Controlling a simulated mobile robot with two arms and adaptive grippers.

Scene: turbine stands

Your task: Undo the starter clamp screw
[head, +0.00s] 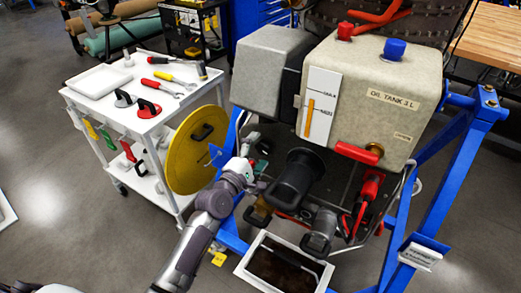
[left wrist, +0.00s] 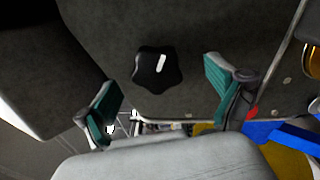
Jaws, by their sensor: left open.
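A black star-shaped knob with a white mark (left wrist: 158,73), which looks like the clamp screw, sits against a dark grey surface in the left wrist view. My left gripper (left wrist: 162,98) is open, with one green-padded finger on each side of the knob's line and nothing between them. The knob lies beyond the fingertips, apart from them as far as I can tell. In the head view my left gripper (head: 256,158) is beside the turbine stand, under the grey box. The knob cannot be made out there. My right gripper is not in view.
A yellow disc (head: 190,155) and a white tool cart (head: 98,112) are on the left. A tray (head: 252,272) lies below.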

